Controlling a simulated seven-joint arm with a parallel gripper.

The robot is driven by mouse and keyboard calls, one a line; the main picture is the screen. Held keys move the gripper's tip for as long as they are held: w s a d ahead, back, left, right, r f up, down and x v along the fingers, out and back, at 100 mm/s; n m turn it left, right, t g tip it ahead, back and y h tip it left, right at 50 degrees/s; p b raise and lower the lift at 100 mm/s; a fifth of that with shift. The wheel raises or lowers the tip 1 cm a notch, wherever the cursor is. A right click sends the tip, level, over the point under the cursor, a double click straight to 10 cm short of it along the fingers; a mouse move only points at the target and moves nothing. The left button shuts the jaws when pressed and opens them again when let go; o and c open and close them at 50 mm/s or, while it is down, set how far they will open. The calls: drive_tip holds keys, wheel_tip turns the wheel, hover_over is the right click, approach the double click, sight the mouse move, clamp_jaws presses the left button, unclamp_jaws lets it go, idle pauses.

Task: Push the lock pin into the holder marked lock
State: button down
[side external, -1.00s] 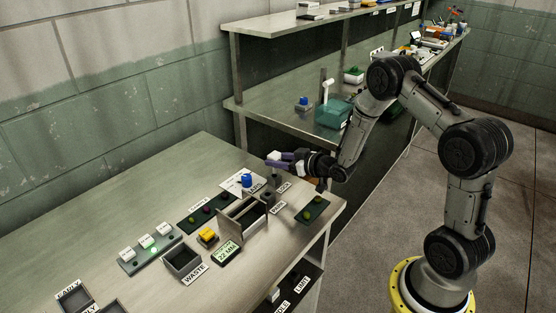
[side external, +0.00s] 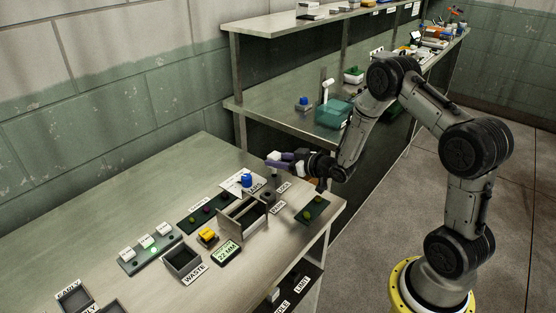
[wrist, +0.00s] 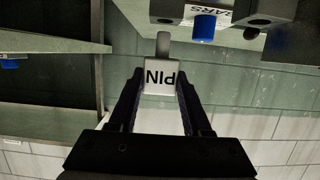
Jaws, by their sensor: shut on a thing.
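My gripper (side external: 281,161) is shut on the lock pin, a white block marked PIN (wrist: 161,78) with a grey shaft (wrist: 163,45) sticking out beyond the fingertips. In the side view the pin's white block (side external: 273,155) shows at the fingertips, held above the bench. The LOCK label (side external: 284,187) lies on the bench below my gripper, and a small dark holder (side external: 269,183) stands beside it. The pin appears clear of the holder. In the wrist view two dark blocks with holes show at the top; I cannot tell which one is marked lock.
A blue knob (side external: 246,180) stands left of the holder. The PARK label (side external: 278,207) and an open grey box (side external: 232,224) are nearer the camera. A green plate (side external: 315,209) lies to the right. A metal shelf (side external: 300,116) stands behind.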

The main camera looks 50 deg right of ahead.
sight(278, 177)
drive_tip(key=shift+f, duration=1.7)
drive_tip(key=shift+r, duration=0.15)
drive_tip(key=shift+r, duration=1.2)
drive_tip(key=shift+f, duration=1.35)
idle(0.7)
drive_tip(key=shift+c, duration=1.3)
unclamp_jaws()
drive_tip(key=shift+s+f, duration=0.1)
drive_tip(key=shift+s, duration=0.1)
drive_tip(key=v, duration=1.3)
drive_tip(key=shift+s+r, duration=0.2)
drive_tip(key=shift+r, duration=0.1)
